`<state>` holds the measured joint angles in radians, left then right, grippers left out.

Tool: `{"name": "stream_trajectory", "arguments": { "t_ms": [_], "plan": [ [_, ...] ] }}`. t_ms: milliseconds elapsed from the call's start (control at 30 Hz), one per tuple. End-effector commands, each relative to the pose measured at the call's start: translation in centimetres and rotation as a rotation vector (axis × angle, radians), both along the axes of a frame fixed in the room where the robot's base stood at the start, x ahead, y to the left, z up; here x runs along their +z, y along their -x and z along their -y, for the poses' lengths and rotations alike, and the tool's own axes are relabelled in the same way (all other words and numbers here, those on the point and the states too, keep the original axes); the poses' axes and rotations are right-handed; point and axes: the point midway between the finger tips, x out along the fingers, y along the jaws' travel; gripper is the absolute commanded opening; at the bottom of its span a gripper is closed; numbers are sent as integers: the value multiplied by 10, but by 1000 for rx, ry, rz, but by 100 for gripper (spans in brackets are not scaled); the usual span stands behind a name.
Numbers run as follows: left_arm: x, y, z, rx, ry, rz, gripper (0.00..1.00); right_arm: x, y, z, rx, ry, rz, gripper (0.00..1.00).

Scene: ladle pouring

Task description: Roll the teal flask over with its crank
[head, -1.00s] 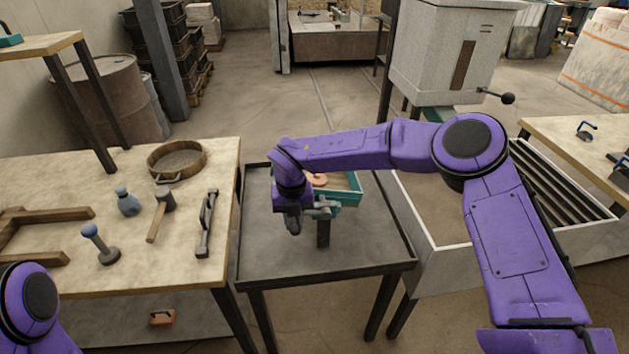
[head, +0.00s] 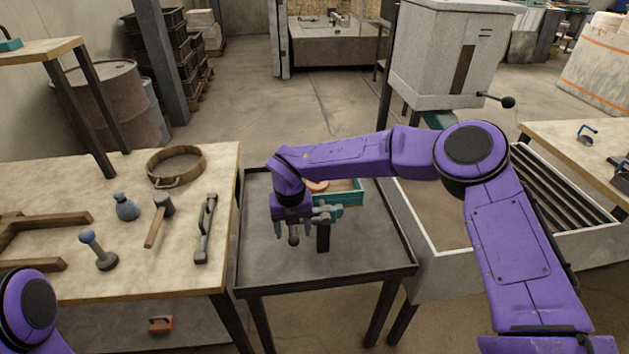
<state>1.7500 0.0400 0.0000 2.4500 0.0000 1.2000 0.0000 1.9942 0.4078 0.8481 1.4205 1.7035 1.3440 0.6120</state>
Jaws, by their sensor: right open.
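My left gripper is out of view; only part of my left arm shows at the bottom left.
A teal-sided tray (head: 343,198) with an orange-brown piece sits behind the post. The dark table (head: 370,258) is clear in front. A grey bin stands right.

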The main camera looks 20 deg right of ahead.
Motion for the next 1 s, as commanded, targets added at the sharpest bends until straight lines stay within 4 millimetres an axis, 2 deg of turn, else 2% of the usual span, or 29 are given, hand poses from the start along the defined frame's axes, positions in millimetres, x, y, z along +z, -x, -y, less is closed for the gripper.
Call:
{"name": "stream_trajectory", "arguments": {
  "t_ms": [33,433,1000],
  "plan": [
    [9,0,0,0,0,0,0,11,2,0,1,0,0,64],
    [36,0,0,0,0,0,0,52,20,-5,0,-1,0,64],
    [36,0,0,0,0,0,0,54,23,-6,1,0,0,64]
  ]
}}
